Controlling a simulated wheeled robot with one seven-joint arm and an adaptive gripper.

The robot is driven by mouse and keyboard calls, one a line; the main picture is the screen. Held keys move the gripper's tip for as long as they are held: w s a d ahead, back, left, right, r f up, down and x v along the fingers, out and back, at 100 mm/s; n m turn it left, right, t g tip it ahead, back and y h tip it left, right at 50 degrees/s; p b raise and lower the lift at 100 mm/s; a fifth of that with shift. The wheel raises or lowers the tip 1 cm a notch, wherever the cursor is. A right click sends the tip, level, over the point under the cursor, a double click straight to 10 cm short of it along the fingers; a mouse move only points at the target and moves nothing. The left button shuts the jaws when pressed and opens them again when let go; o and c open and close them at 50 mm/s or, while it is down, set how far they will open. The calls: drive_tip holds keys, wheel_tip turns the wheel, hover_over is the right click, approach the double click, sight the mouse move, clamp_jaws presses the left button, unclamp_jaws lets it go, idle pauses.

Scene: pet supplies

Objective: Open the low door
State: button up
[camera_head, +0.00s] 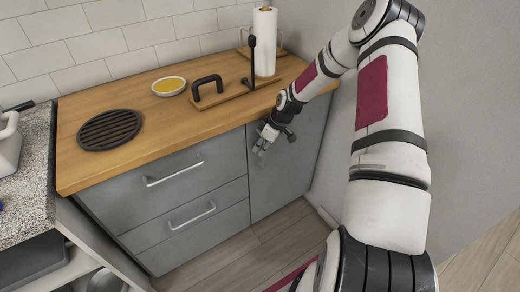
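The low door (291,170) is a plain grey cabinet door under the wooden worktop, right of two drawers. It looks shut, flush with the drawer fronts. My gripper (260,152) is in front of the door's upper left part, pointing down and to the left. No handle shows on the door; my gripper and wrist cover part of its upper area. The fingers are too small here to tell whether they are open or shut, or whether they touch anything.
Two grey drawers with metal bar handles (174,174) (192,215) are left of the door. The worktop (140,87) holds a round black grate (109,129), a yellow-filled bowl (169,86) and a paper roll (265,42). A wall stands close on the right. Wooden floor (262,250) lies clear in front.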

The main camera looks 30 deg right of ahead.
drive_tip(key=shift+x, duration=0.75)
drive_tip(key=shift+c, duration=0.6)
clamp_jaws()
